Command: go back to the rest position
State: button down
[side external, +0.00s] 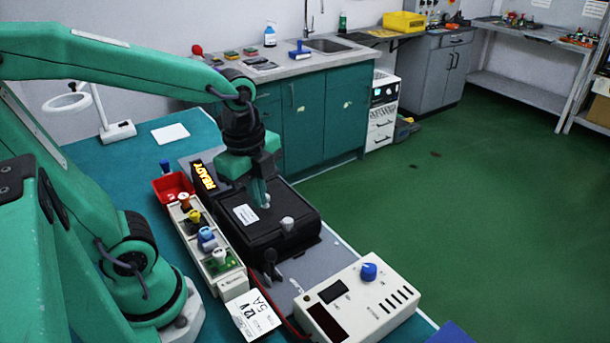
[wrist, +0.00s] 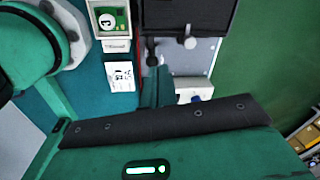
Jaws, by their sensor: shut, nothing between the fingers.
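My gripper (side external: 266,204) points down over the black box (side external: 285,238) in the side external view, with its green fingers together and nothing between them. The fingertips show close to the box's lid; whether they touch it I cannot tell. The box is closed, with a white label and a grey knob on top. In the wrist view the black box (wrist: 188,14) is at the top edge, and my green gripper body fills the bottom.
A rack (side external: 235,282) with several coloured-knob modules stands left of the box. Green floor is open to the right.

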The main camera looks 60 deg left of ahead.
jog(key=r+n+t, duration=0.1)
jog(key=n, duration=0.4)
jog(key=r+n+t, duration=0.2)
jog(key=n, duration=0.3)
jog(key=s+r+n+t, duration=0.1)
jog(key=r+n, duration=0.1)
jog(key=n, duration=0.3)
jog(key=shift+a+r, duration=0.2)
jog(key=shift+a, duration=0.2)
